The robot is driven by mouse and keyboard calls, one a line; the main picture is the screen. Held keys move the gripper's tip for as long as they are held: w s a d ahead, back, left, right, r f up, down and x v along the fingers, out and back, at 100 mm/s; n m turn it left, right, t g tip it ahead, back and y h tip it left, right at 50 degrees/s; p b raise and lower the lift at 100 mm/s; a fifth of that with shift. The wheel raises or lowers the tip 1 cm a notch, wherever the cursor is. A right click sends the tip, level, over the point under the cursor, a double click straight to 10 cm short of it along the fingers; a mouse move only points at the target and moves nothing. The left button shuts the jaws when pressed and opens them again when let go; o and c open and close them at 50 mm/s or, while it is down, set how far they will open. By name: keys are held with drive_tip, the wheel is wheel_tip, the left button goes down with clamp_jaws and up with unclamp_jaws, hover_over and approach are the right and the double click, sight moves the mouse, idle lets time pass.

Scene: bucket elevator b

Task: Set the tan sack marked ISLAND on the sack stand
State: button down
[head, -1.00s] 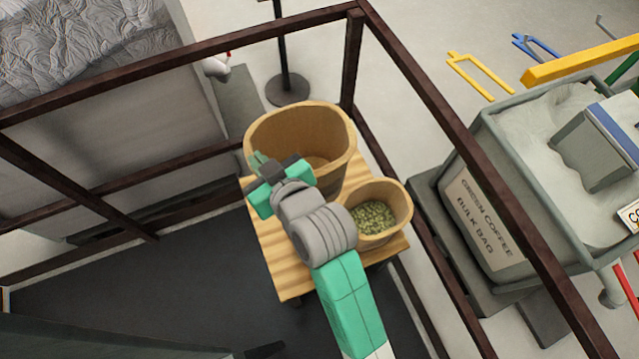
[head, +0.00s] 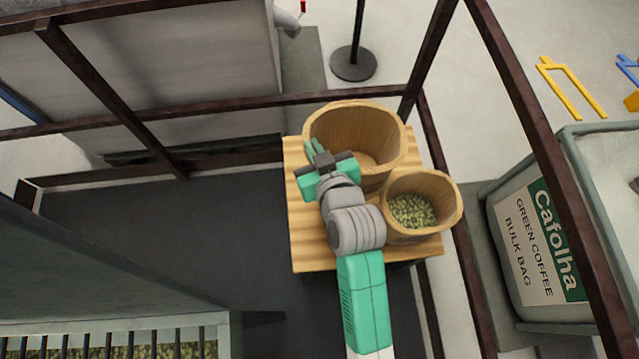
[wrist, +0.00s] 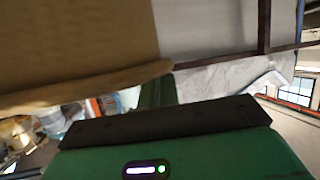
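A large tan open-topped container (head: 390,165), possibly the sack, stands on a slatted wooden stand (head: 305,250). I read no ISLAND mark on it. A smaller tan container (head: 440,222) with green beans (head: 411,210) stands beside it at the front right. My gripper (head: 314,150) is at the left side of the large container's rim. In the wrist view, a tan surface with a thick rim (wrist: 80,90) fills the upper left, and a green finger (wrist: 157,92) shows close beside it. Whether the fingers are closed on the rim is hidden.
Dark brown rails (head: 250,98) run behind and right of the stand. A bulk bag marked Cafolha (head: 555,225) is beyond the right rail. A grating over green beans (head: 110,345) is at bottom left. Dark floor (head: 190,230) left of the stand is clear.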

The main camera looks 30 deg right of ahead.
wheel_tip(320, 180, down, 20)
drive_tip(key=b, duration=0.6)
drive_tip(key=shift+b, duration=0.4)
drive_tip(key=shift+f, duration=0.2)
drive_tip(key=c, duration=1.6)
unclamp_jaws()
drive_tip(key=shift+r, duration=0.1)
drive_tip(key=shift+c, duration=0.2)
drive_tip(key=shift+r, duration=0.2)
drive_tip(key=p+v, duration=0.3)
drive_tip(key=v, duration=0.9)
